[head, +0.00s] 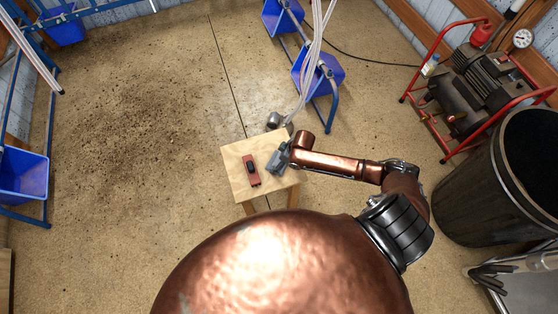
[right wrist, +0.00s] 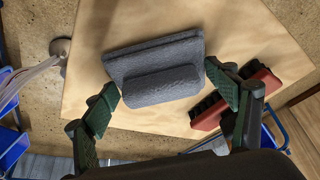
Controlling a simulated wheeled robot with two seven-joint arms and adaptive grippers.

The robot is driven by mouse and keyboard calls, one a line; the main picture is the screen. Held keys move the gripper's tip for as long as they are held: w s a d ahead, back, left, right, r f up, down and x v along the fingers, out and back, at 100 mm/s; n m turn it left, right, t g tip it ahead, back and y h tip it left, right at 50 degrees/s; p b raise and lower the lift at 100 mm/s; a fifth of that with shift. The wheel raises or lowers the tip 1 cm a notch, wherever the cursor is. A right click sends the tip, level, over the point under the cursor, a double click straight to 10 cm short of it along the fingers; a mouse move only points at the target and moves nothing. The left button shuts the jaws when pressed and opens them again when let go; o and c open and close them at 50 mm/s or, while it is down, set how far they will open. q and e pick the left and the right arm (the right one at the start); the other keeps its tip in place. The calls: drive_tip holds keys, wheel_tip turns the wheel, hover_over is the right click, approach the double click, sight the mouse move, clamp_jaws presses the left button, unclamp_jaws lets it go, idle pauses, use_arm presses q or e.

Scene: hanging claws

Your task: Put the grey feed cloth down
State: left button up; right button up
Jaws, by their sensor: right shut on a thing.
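The grey feed cloth (head: 278,163) is a folded grey pad at the right side of a small wooden table (head: 235,150). My right gripper (head: 286,152) reaches it from the right. In the right wrist view the cloth (right wrist: 155,62) lies between the two green fingers of my right gripper (right wrist: 161,84), which are shut on its two ends. The table top (right wrist: 110,28) is just behind it; I cannot tell whether the cloth touches it. My left gripper is not in view.
A red and black object (head: 251,170) lies left of the cloth on the table. A metal cup with pale hoses (head: 273,120) hangs by the table's far edge. A dark barrel (head: 490,185) and a red-framed compressor (head: 475,85) stand at right.

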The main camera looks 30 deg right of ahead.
drive_tip(key=o, duration=1.3)
drive_tip(key=shift+f, duration=0.1)
drive_tip(key=p+v, duration=0.3)
drive_tip(key=v, duration=0.9)
drive_tip(key=shift+w, duration=0.1)
